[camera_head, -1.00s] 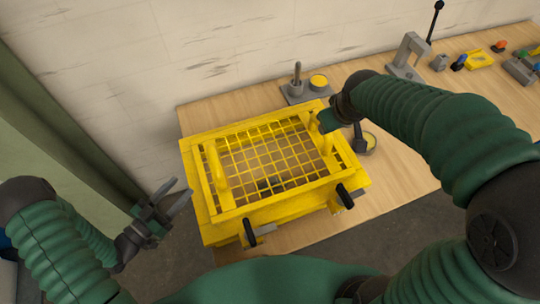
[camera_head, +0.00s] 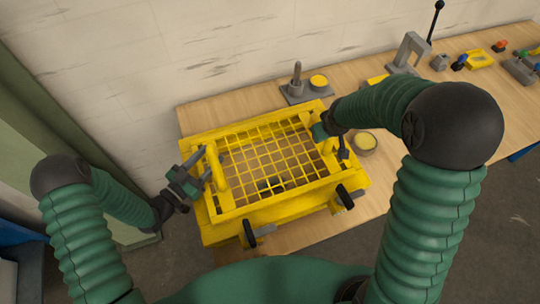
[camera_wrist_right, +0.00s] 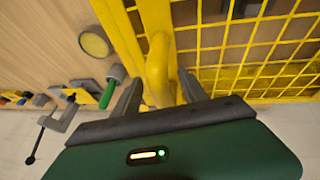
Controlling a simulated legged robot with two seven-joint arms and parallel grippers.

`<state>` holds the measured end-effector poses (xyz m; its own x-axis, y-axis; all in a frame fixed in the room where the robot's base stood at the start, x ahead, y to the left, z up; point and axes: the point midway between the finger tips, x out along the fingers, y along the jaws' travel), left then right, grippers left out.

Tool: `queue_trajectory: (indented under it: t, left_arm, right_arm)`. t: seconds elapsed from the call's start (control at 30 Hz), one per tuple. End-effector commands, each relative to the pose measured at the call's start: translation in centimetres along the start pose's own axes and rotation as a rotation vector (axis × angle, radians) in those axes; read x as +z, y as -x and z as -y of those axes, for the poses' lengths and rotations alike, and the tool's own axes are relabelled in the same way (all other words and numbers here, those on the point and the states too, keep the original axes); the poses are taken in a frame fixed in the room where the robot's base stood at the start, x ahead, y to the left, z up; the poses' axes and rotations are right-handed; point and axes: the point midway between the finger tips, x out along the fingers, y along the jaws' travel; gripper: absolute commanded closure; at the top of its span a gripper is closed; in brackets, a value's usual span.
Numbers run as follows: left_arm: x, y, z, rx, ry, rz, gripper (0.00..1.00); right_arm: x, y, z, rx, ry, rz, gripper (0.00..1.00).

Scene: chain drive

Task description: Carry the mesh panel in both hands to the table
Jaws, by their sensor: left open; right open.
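The yellow mesh panel (camera_head: 270,165) rests on a yellow frame (camera_head: 285,212) at the near left part of the wooden table (camera_head: 405,185). It has an upright yellow handle at each side. My left gripper (camera_head: 201,169) is open at the left handle (camera_head: 214,167); whether the handle lies between its fingers is unclear. My right gripper (camera_wrist_right: 158,90) is open, with the right handle (camera_wrist_right: 159,68) between its fingers in the right wrist view. In the head view my right gripper (camera_head: 333,138) is partly hidden by my arm.
Two black-knobbed clamps (camera_head: 250,234) (camera_head: 345,196) sit on the frame's near side. A grey peg fixture (camera_head: 297,88) and a round yellow-topped cup (camera_head: 365,141) stand behind and right. A grey press (camera_head: 409,53) and small parts line the far right.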

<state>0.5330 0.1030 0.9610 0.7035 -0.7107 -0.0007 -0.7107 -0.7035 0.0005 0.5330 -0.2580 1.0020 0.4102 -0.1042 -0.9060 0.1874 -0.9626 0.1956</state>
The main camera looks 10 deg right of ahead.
Motion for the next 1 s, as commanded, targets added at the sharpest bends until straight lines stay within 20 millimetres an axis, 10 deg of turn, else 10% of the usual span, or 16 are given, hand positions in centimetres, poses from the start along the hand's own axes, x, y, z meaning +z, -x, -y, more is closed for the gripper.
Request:
queue_trajectory:
  t: [0.43,1.0]
  left_arm:
    - [0.03,0.03,0.05,-0.001,0.0,0.0,1.0]
    - [0.02,0.05,0.11,-0.002,0.0,0.0,1.0]
  right_arm:
    - [0.01,-0.01,0.01,0.0,0.0,0.001,0.98]
    - [0.07,-0.01,0.01,0.0,0.0,0.003,1.0]
